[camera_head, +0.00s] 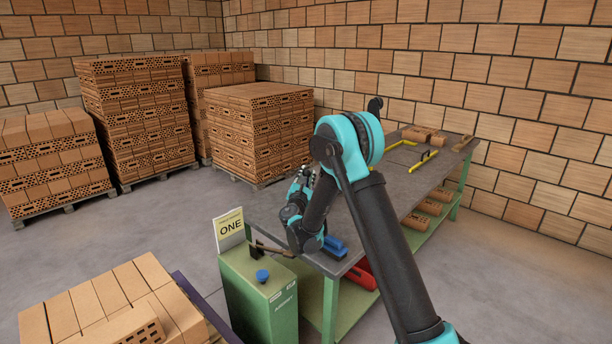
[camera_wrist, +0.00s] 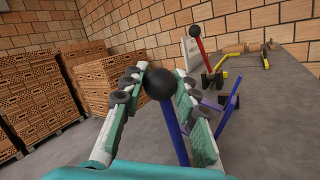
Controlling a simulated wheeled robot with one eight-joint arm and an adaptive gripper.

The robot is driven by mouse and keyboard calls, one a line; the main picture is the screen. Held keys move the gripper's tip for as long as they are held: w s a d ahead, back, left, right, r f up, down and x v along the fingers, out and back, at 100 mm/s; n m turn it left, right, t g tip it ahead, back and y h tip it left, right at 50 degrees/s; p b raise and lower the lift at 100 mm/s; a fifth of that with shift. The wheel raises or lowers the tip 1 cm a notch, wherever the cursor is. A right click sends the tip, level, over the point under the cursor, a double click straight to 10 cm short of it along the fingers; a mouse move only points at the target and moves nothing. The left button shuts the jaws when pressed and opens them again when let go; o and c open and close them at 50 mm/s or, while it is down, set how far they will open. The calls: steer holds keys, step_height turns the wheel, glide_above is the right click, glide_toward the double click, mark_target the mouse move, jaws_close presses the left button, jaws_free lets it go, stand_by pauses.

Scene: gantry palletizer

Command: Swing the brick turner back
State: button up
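A blue lever (camera_wrist: 176,135) with a black ball knob (camera_wrist: 160,83) stands between the fingers of my gripper (camera_wrist: 161,72) in the wrist view. I take it to be the brick turner's handle. The fingers are spread apart with the knob near their tips; I cannot tell whether either finger touches it. A blue frame (camera_wrist: 228,103) shows behind the right finger. In the head view my gripper (camera_head: 303,178) is over the near left end of the workbench, and my arm hides much of that area. A blue part (camera_head: 335,246) lies on the bench there.
A red lever (camera_wrist: 196,46) with a black knob stands farther along the grey workbench (camera_head: 345,212). Yellow stops (camera_head: 424,160) and bricks (camera_head: 424,134) lie at its far end. A green cabinet (camera_head: 262,292) with a "ONE" sign (camera_head: 230,228) stands in front. Brick pallets (camera_head: 262,130) are left.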

steer(key=o, duration=0.4)
steer(key=shift+o, duration=0.2)
steer(key=v, duration=0.7)
steer(key=shift+s, duration=0.25)
steer(key=shift+f, duration=0.1)
